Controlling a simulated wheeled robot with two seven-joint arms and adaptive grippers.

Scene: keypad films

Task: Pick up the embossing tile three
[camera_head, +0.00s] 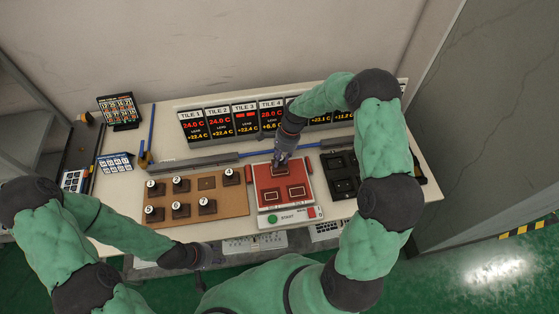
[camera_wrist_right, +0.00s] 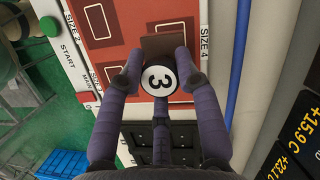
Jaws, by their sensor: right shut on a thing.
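Embossing tile three is a dark brown block (camera_wrist_right: 163,45) with a white round knob marked 3 (camera_wrist_right: 158,77). My right gripper (camera_wrist_right: 155,72) is shut on it, with the fingers on either side of the knob. In the head view my right gripper (camera_head: 281,160) is over the far part of the red plate (camera_head: 283,183). The tile is mostly hidden there, and I cannot tell whether it touches the plate. My left gripper (camera_head: 208,257) is low at the table's front edge, away from the tiles; its fingers are too unclear to judge.
The brown tile board (camera_head: 195,197) holds several numbered tiles and has one empty place (camera_head: 206,183) in its back row. A black tray (camera_head: 343,175) stands right of the red plate. A row of tile displays (camera_head: 231,120) stands behind, with a grey rail (camera_head: 195,163) before it.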

